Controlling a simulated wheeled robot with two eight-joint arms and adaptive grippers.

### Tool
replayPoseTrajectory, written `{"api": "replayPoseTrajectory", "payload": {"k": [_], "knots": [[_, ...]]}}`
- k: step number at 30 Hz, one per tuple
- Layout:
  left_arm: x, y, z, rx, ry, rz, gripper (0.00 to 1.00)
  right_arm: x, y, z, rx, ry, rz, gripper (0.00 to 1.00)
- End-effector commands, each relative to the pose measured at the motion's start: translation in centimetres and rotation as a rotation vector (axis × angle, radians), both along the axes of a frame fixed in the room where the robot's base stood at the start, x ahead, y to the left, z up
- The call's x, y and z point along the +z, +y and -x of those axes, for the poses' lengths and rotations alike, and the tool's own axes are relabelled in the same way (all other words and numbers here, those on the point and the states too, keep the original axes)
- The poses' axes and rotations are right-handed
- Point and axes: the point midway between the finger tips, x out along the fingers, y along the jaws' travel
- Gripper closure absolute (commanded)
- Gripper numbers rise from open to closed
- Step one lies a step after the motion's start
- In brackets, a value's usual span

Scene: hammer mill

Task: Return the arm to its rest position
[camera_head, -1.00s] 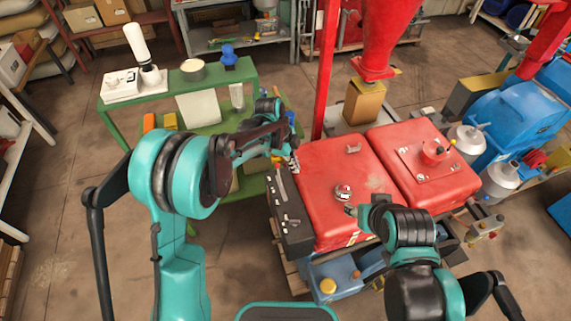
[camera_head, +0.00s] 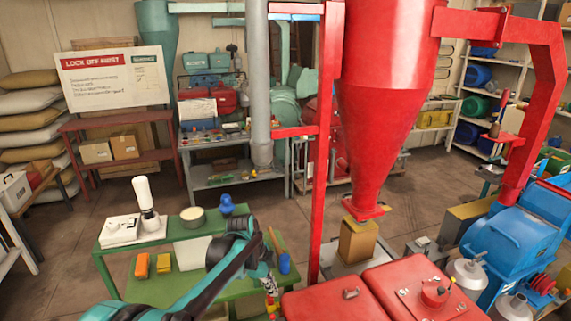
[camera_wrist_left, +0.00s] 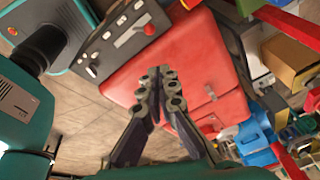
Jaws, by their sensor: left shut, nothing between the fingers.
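My left arm comes in from the bottom left of the head view and reaches over the green workbench (camera_head: 203,292). My left gripper (camera_head: 271,297) hangs beside the left edge of the red machine cover (camera_head: 352,294), partly cut off by the frame's bottom. In the left wrist view its two dark fingers (camera_wrist_left: 159,92) meet at the tips, with nothing between them. The red cover (camera_wrist_left: 212,95) and a grey control panel with a red knob (camera_wrist_left: 122,38) lie behind the fingers. My right gripper does not show.
A red post (camera_head: 329,150) rises just right of my left gripper. A red hopper (camera_head: 382,100) hangs over a cardboard-coloured box (camera_head: 357,241). The bench holds a white device (camera_head: 135,229), a pot (camera_head: 192,217) and a blue object (camera_head: 227,204). Open floor lies behind the bench.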

Motion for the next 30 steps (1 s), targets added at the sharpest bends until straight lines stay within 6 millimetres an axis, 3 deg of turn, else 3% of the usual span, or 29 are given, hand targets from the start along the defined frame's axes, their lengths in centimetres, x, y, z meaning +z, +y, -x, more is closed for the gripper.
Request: {"api": "replayPoseTrajectory", "payload": {"k": [6, 12, 21, 25, 30], "knots": [[5.4, 4.2, 6.0, 0.438, -0.041, -0.001, 1.00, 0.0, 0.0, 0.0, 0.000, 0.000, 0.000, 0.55], [7.8, 7.9, 12.2, 0.849, -0.093, 0.053, 1.00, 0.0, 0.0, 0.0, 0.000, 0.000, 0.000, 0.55], [7.1, 12.2, 21.0, 1.400, -0.169, 0.229, 1.00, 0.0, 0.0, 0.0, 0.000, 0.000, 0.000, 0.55], [6.1, 13.2, 23.2, 1.550, -0.188, 0.306, 1.00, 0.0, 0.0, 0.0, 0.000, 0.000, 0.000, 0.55], [5.4, 13.8, 24.3, 1.640, -0.198, 0.356, 1.00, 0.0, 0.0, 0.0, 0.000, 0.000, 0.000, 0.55]]}}
